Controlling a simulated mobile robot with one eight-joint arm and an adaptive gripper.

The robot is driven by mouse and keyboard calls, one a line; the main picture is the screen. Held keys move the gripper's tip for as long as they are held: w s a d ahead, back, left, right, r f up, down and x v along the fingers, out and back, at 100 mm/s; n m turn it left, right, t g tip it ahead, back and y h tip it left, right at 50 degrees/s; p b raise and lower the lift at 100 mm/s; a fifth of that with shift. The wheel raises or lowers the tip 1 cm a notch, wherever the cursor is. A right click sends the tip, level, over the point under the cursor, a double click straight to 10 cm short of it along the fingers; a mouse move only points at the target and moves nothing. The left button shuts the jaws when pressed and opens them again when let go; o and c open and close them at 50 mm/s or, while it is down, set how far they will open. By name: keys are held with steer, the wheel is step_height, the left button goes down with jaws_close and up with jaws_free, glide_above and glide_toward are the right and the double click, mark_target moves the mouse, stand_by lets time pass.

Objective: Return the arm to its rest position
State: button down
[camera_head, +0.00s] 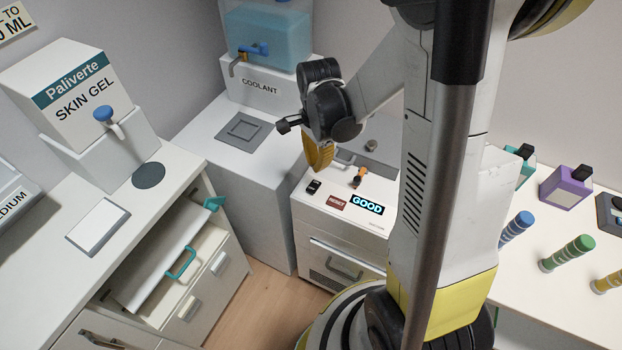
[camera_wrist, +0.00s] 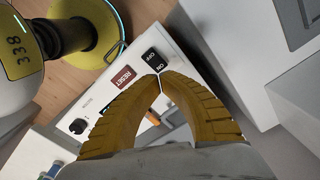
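My gripper (camera_head: 318,157) hangs from my raised arm in the head view, yellow fingers pointing down, above the back left part of a white unit with a lit GOOD display (camera_head: 367,204). In the wrist view the two yellow fingertips of my gripper (camera_wrist: 160,77) meet, with nothing held between the tips. The tips appear close to a black ON/OFF switch (camera_wrist: 153,60) in that view, but I cannot tell the height above it. The red RESET button (camera_wrist: 124,77) lies left of the tips. My arm column hides part of the unit's right side.
A coolant tank (camera_head: 268,40) stands behind my gripper on a white cabinet. At left, a skin gel dispenser (camera_head: 80,90) stands on a counter above an open drawer (camera_head: 160,255) with teal handles. At right, a purple box (camera_head: 566,188) and several coloured cylinders occupy a white table.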

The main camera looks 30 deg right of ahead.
steer(key=s+a+r+n+t, duration=0.3)
steer(key=s+a+r+n, duration=0.1)
steer(key=r+n, duration=0.4)
steer(key=s+a+r+n+t, duration=0.4)
steer(key=s+a+r+n, duration=0.1)
steer(key=r+n, duration=0.4)
stand_by(0.7)
